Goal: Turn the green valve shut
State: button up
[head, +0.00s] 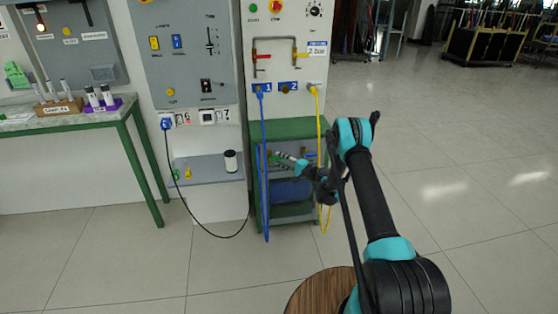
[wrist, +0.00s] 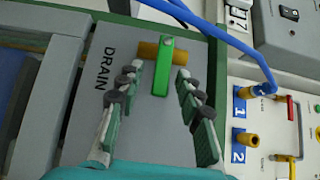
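The green valve (wrist: 163,68) is a flat green lever on a brass pipe stub (wrist: 148,50), on a grey panel marked DRAIN in the wrist view. The lever lies across the pipe. My gripper (wrist: 158,74) is open, with one finger on each side of the lever and visible gaps on both sides. Nothing is held. In the head view my gripper (head: 284,157) reaches into the green-framed stand, and the lever is too small to make out there.
A blue hose (head: 264,165) and a yellow hose (head: 319,130) hang at the stand's front. The blue hose (wrist: 215,32) also passes beyond the valve in the wrist view. A blue tank (head: 290,191) lies below. Open floor (head: 450,190) is at the right.

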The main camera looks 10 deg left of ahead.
jog(key=v, duration=1)
jog(key=shift+s+d, duration=0.2)
jog(key=shift+d, duration=0.1)
jog(key=s+d+r+n+g+h, duration=0.2)
jog(key=s+r+h, duration=0.2)
jog(key=s+r, duration=0.4)
jog(key=s+d+r+n+g+h, duration=0.1)
jog(key=s+d+r+h, duration=0.2)
jog(key=s+r, duration=0.5)
jog(key=s+d+r+n+h, duration=0.1)
jog(key=s+d+h, duration=0.3)
jog(key=s+d, duration=0.4)
jog(key=s+d+n+g+h, duration=0.1)
jog(key=s+d+h, duration=0.4)
jog(key=s, duration=1.7)
jog(key=d, duration=0.3)
jog(key=shift+s+d+r+n+g, duration=0.2)
jog(key=shift+r+n+g, duration=0.1)
jog(key=shift+r+n, duration=0.1)
jog(key=shift+a, duration=0.1)
